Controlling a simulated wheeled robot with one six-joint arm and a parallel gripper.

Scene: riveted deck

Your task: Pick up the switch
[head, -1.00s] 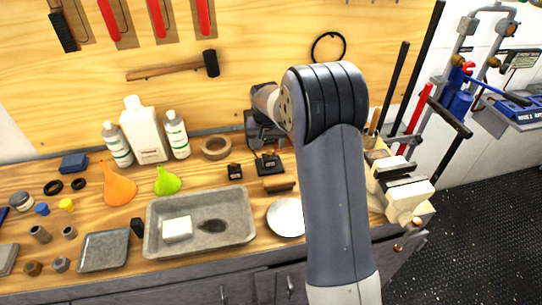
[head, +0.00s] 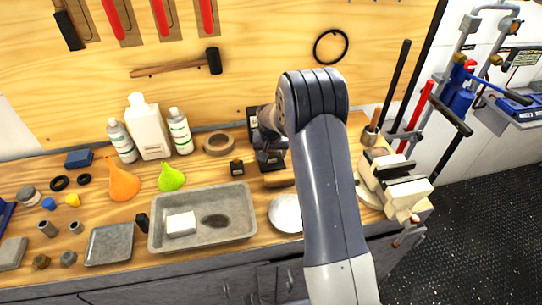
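My gripper (head: 270,152) points down over the back middle of the workbench, partly hidden by my own arm. Its dark fingers blend with a low black box (head: 270,163), which looks like the switch, right at their tips. I cannot tell whether the fingers touch it, or whether they are open or shut. A smaller black block (head: 237,167) with a pale mark stands on the wood just left of the gripper, apart from it.
A grey tray (head: 160,243) with a white block lies in front. A tape roll (head: 219,143), bottles (head: 149,127) and a green funnel (head: 171,178) stand to the left. A white dish (head: 285,213) lies in front of the gripper. A vise-like block (head: 397,185) is at right.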

